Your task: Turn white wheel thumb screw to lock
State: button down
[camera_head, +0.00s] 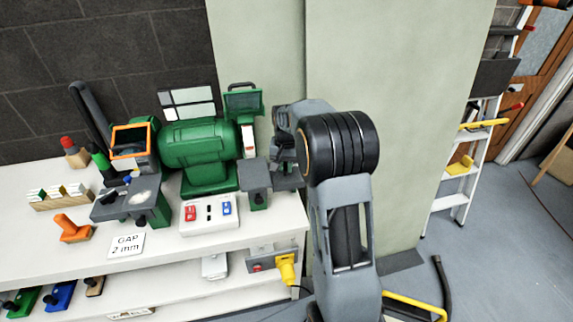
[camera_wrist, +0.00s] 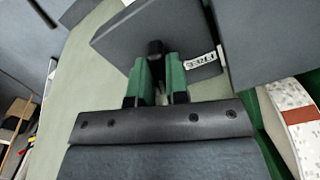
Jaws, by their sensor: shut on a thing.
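In the wrist view, my gripper (camera_wrist: 159,85) has green fingers closed around a small black knob, the thumb screw (camera_wrist: 155,47). The screw sits by a flat grey plate, the tool rest (camera_wrist: 125,38). A small white label (camera_wrist: 201,59), which seems to read "FREE", is just right of the fingers. The white wheel (camera_wrist: 296,115), with a brown-red band, is at the right edge. In the head view, the white wheel (camera_head: 248,140) is at the right end of the green grinder (camera_head: 197,155). My arm hides the fingers and screw there.
The grinder stands on a white bench (camera_head: 285,218). A switch box (camera_head: 209,213) with red and blue buttons is in front of it. A "GAP 2 mm" card (camera_head: 127,245) and an orange-handled tool (camera_head: 72,229) lie to the left. A pale green pillar (camera_head: 400,90) rises behind my arm.

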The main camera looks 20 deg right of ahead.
aim_at(286, 166)
jog(key=m, duration=0.4)
jog(key=shift+m, duration=0.3)
dwell(0.4)
jog(key=c, duration=1.1)
grip_release()
notch_tip(286, 166, up, 14)
jog(key=shift+f, duration=0.1)
